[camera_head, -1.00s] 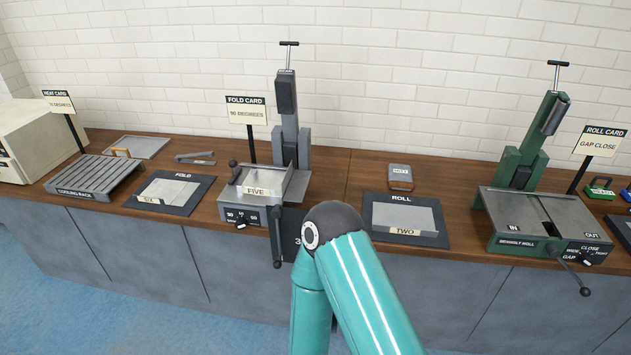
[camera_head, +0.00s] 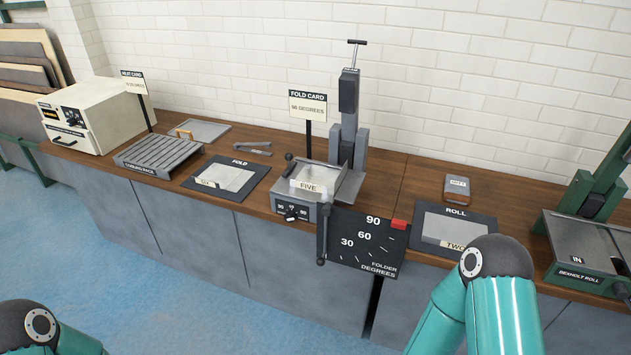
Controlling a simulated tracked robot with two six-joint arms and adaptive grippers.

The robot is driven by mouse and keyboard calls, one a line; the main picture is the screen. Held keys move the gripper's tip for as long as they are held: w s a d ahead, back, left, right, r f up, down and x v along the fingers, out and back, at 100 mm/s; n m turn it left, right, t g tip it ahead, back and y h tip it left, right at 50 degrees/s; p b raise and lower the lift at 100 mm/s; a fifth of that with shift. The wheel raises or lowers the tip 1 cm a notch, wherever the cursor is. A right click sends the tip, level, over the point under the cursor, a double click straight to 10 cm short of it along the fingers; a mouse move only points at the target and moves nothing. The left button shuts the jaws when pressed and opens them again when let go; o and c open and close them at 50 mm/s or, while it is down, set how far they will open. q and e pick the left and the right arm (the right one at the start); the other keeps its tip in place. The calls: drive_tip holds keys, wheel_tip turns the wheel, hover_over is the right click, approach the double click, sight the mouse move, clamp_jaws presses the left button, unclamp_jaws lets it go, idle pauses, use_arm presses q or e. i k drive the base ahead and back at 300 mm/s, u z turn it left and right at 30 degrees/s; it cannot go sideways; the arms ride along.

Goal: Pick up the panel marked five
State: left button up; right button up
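The panel marked FIVE (camera_head: 308,186) is a pale metal piece with a cream label. It sits in the bed of the grey folder machine (camera_head: 291,205) on the wooden bench. Its back edge looks bent up, though I cannot tell its full shape. A dial board (camera_head: 362,243) marked 30, 60, 90 hangs at the folder's front, with a red marker by 90. Teal links of both my arms show at the bottom left and bottom right. Neither gripper is in view.
A FOLD mat (camera_head: 258,185) with a panel and a cooling rack (camera_head: 158,152) lie left of the folder. A ROLL mat (camera_head: 478,232) with panel TWO (camera_head: 452,244) and a green roll machine (camera_head: 575,256) stand right. A beige oven (camera_head: 112,108) stands far left.

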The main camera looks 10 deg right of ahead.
sight(318, 179)
drive_tip(key=z, duration=0.1)
drive_tip(key=i, duration=1)
drive_tip(key=u, duration=0.1)
